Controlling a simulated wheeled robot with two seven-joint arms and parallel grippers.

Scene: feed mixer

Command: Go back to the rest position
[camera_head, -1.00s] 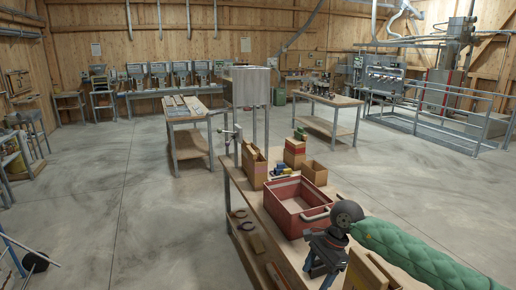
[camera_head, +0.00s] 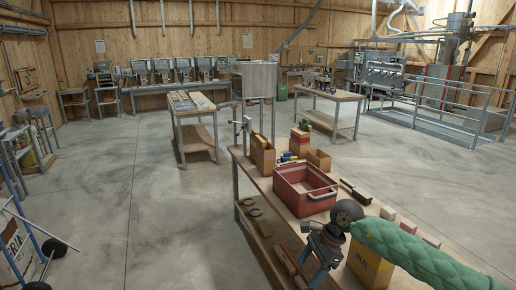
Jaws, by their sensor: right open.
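My right gripper (camera_head: 318,262) hangs at the end of my green-sleeved right arm, over the near end of the wooden table (camera_head: 350,214). It is open, and I see nothing held in it. It is in front of the red crate (camera_head: 292,203), apart from it in the picture. My left gripper is not in view.
A yellow meal box (camera_head: 366,268) stands beside the right gripper, partly hidden by my arm. Cardboard boxes (camera_head: 262,155) stand at the table's far end; small blocks and a brush lie on its right side. A wheeled cart (camera_head: 22,250) is at lower left.

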